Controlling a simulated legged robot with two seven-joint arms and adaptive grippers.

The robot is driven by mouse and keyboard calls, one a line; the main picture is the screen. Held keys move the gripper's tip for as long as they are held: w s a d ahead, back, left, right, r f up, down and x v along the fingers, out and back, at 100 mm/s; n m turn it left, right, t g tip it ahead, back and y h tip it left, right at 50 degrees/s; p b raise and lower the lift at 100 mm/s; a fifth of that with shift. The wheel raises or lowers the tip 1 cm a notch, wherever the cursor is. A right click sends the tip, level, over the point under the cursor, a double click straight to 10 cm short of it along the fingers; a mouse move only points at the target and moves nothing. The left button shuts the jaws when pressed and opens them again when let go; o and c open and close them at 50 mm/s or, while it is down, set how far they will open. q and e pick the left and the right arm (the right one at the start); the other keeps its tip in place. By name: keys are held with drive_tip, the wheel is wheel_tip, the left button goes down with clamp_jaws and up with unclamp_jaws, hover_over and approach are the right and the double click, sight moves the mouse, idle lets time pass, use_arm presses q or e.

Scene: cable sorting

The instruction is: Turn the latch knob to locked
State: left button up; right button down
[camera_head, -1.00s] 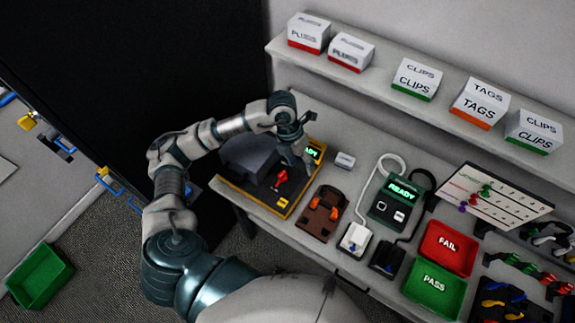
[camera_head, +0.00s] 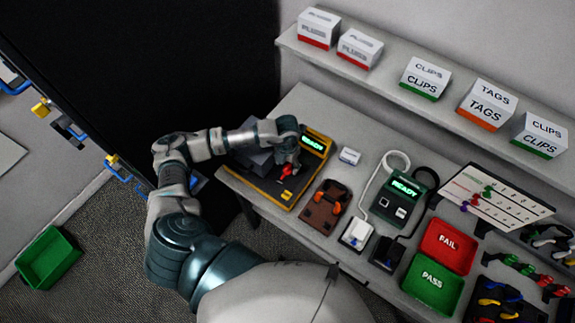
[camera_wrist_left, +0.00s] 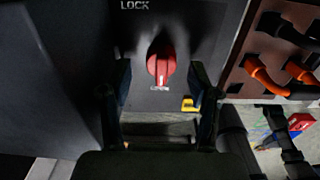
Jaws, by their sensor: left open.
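The red latch knob (camera_head: 287,170) is on the dark top of a yellow-edged device (camera_head: 262,187) at the left end of the bench. In the left wrist view the knob (camera_wrist_left: 160,66) has its white mark toward the bottom of the picture. The word LOCK (camera_wrist_left: 134,5) is printed above it, up and to the left. My left gripper (camera_head: 290,160) is open at the knob. Its two fingers (camera_wrist_left: 160,78) stand on either side of the knob with gaps showing; I see no contact. My right gripper is not in view.
A grey block (camera_head: 252,155) on the device stands close beside my left gripper. A brown fixture (camera_head: 324,207) with orange clamps is just right of the device. A green-lit READY unit (camera_head: 398,198), a red FAIL tray (camera_head: 446,246) and a green PASS tray (camera_head: 432,283) lie further right.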

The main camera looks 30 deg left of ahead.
use_arm(q)
drive_tip(key=shift+f, duration=1.05)
drive_tip(key=shift+c, duration=0.3)
drive_tip(key=c, duration=1.1)
